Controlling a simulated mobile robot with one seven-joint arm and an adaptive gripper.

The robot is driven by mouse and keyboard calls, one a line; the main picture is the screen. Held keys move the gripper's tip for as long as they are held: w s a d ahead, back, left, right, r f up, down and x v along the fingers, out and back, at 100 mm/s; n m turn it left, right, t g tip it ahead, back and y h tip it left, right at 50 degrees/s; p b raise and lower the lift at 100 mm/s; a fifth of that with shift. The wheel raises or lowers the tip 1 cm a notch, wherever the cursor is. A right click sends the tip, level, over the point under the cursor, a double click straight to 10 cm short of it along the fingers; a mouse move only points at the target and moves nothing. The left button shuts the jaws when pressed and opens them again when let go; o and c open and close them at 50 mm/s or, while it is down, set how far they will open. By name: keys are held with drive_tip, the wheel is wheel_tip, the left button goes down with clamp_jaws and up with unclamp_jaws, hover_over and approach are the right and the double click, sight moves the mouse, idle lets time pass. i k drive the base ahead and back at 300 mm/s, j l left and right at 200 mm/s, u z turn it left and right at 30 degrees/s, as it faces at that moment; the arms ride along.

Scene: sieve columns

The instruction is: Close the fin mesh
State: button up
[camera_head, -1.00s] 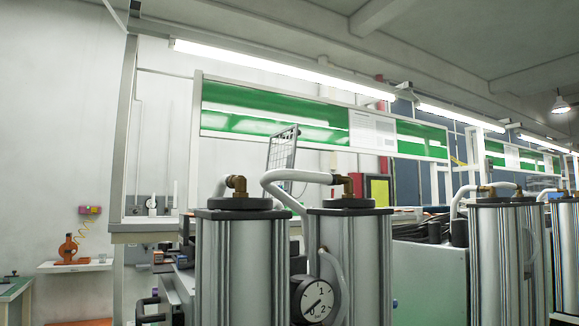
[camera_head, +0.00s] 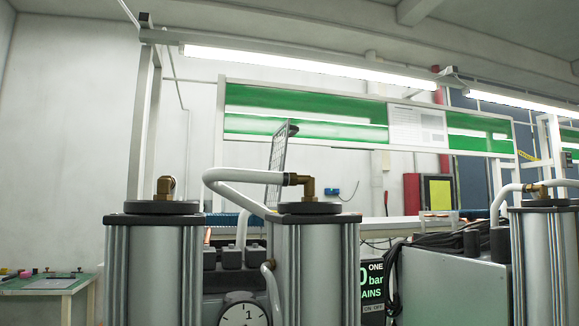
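A narrow grey mesh panel (camera_head: 277,165), which looks like the fin mesh, stands raised and slightly tilted behind the metal columns, near the picture's middle. I see it at a steep angle, and a dark piece sits at its top right corner. Its lower edge is hidden behind a white hose (camera_head: 235,180) and the middle column (camera_head: 313,255). What it is hinged to cannot be seen. My gripper is not in view.
The left column (camera_head: 155,260), the middle column and a right column (camera_head: 543,255) block the near space. A pressure gauge (camera_head: 243,312) sits low between columns. A green table (camera_head: 45,285) stands at lower left. A green-panelled frame (camera_head: 305,115) rises behind.

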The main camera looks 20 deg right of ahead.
sight(287, 125)
drive_tip(key=l, duration=0.55)
drive_tip(key=k+l+u, duration=0.1)
drive_tip(key=l, duration=0.45)
drive_tip(key=l+u, duration=0.1)
drive_tip(key=l, duration=0.45)
drive_tip(key=k+l, duration=0.15)
drive_tip(key=l, duration=0.4)
